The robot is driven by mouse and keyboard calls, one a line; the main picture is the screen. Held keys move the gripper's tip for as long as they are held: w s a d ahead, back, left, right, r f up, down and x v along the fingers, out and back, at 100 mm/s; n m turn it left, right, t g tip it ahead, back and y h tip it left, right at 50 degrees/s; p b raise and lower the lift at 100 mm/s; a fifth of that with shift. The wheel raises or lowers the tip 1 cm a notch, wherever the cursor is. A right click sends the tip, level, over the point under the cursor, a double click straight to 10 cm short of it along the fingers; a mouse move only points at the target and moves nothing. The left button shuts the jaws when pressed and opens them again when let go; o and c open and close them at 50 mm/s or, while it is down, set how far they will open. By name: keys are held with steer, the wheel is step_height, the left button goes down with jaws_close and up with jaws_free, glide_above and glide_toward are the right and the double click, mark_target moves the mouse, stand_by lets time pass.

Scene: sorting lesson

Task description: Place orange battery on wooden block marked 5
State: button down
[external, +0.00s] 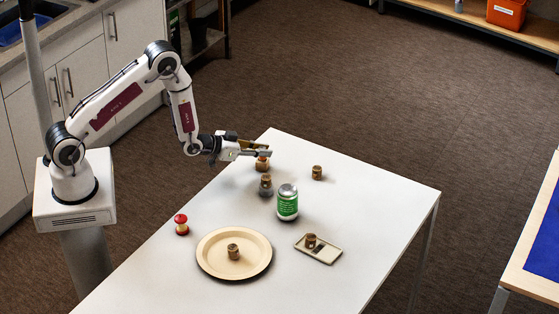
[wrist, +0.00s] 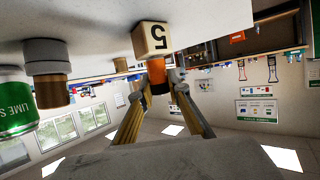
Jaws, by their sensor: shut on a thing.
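The wooden block marked 5 (wrist: 154,38) stands on the white table, and the wrist view shows it upside down. The orange battery (wrist: 158,76) is upright between my fingers, directly over the block. Its lower end looks at or very near the block's top; I cannot tell whether they touch. My gripper (wrist: 160,88) is shut on the battery. In the external view my gripper (external: 264,149) is at the table's far left edge, above the block (external: 262,164), and mostly hides the battery.
A brown cylinder on a grey base (external: 266,185) and a green can (external: 288,203) stand nearby. Other brown cylinders stand on the table (external: 317,172), the plate (external: 205,258) and a flat device (external: 327,254). A red-ended spool (external: 181,225) is at left. The table's right side is clear.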

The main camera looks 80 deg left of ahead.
steer(key=shift+f, duration=0.15)
steer(key=c, duration=1.9)
jaws_free()
steer(key=shift+r, duration=0.2)
steer(key=shift+s+d+r, duration=0.1)
steer(key=shift+s+r, duration=0.2)
steer(key=shift+s, duration=0.35)
steer(key=shift+v, duration=5.25)
steer(key=shift+r, duration=0.1)
